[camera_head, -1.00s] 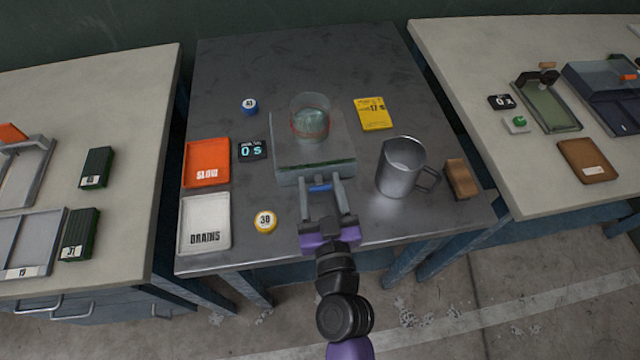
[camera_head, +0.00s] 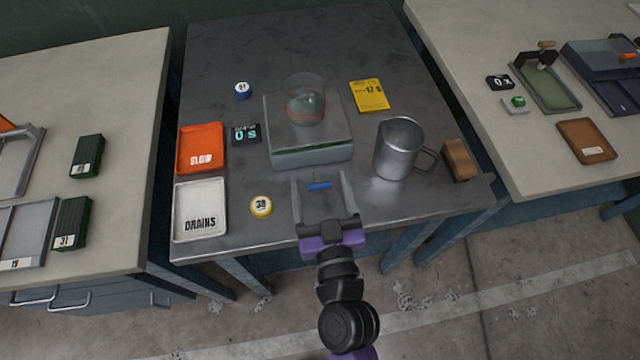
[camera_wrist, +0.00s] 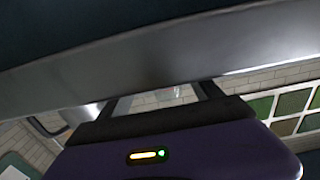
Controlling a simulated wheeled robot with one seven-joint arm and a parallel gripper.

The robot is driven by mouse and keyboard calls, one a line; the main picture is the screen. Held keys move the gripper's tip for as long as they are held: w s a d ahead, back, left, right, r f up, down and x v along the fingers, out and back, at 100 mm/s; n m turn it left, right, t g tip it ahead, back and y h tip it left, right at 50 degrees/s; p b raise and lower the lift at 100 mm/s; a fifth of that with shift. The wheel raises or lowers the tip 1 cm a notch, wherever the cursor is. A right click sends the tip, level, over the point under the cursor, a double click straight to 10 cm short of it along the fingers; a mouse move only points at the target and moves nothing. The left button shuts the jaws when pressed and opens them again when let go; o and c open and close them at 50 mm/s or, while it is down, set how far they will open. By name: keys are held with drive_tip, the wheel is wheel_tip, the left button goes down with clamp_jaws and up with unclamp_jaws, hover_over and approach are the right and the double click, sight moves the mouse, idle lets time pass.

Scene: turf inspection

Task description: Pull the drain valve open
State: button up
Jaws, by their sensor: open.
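A clear cylinder (camera_head: 305,85) with a greenish lump and a reddish ring sits on the stand. The wrist view shows mainly my own gripper body and a grey metal edge, with no handle visible.
A metal mug (camera_head: 399,150) and a brown block (camera_head: 460,159) stand close on the right. On the left are an orange SLOW tray (camera_head: 201,148), a white DRAINS tray (camera_head: 200,210), a timer (camera_head: 246,133) reading 0 s and a yellow disc (camera_head: 261,206). A yellow card (camera_head: 369,95) lies behind.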

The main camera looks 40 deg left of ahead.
drive_tip(key=b+v, duration=0.2)
drive_tip(key=v, duration=0.5)
drive_tip(key=shift+f+b, duration=0.15)
drive_tip(key=shift+b, duration=0.15)
drive_tip(key=shift+s+d, duration=0.25)
drive_tip(key=shift+s, duration=0.05)
